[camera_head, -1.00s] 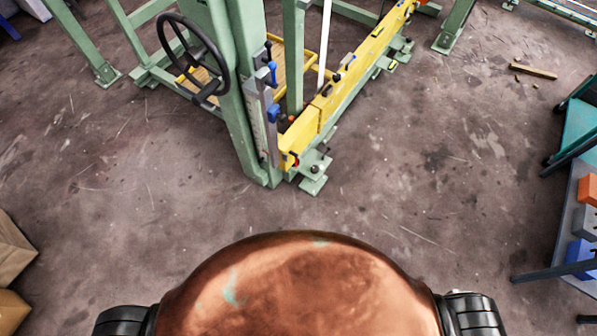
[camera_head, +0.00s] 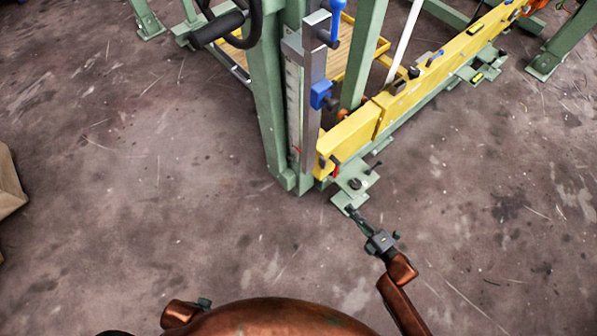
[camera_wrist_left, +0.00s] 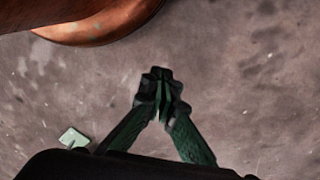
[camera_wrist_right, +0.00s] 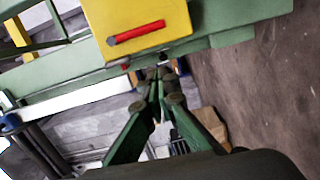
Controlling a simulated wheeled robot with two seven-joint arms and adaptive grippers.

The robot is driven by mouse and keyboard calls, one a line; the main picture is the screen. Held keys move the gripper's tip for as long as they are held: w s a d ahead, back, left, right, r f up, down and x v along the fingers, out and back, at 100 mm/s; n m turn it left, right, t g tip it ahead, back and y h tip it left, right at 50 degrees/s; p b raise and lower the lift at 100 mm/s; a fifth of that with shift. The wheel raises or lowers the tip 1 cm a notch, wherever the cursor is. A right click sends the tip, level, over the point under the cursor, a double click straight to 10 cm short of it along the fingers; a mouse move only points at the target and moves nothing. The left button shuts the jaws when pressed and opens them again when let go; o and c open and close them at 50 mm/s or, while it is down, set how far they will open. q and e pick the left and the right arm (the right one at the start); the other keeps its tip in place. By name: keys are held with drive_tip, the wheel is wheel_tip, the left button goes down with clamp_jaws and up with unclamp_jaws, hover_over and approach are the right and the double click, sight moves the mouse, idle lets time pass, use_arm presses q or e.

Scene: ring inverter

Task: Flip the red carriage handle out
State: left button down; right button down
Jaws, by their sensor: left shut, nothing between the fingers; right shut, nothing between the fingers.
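The red handle (camera_head: 335,172) is small at the near end of the yellow carriage beam (camera_head: 348,138) in the head view. In the right wrist view the red handle (camera_wrist_right: 137,33) is a short bar lying across the yellow end face (camera_wrist_right: 180,20). My right gripper (camera_head: 351,211) is shut and empty, below and slightly right of the handle in the head view. In the right wrist view its fingertips (camera_wrist_right: 160,74) are together, apart from the handle and below it in the picture. My left gripper (camera_wrist_left: 160,78) is shut and empty over bare floor.
A green frame post (camera_head: 268,100) with a silver rail and blue clamp (camera_head: 321,95) stands left of the beam. A green foot plate (camera_head: 352,187) sits below the beam end. A black handwheel grip (camera_head: 217,28) is at upper left. The floor in front is clear.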

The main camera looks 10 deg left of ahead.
use_arm(q)
drive_tip(key=shift+r, duration=0.35)
use_arm(e)
drive_tip(key=shift+a+r+n+y, duration=0.3)
drive_tip(key=shift+a+n+y, duration=0.1)
drive_tip(key=shift+a+n, duration=0.1)
use_arm(q)
drive_tip(key=shift+f, duration=0.1)
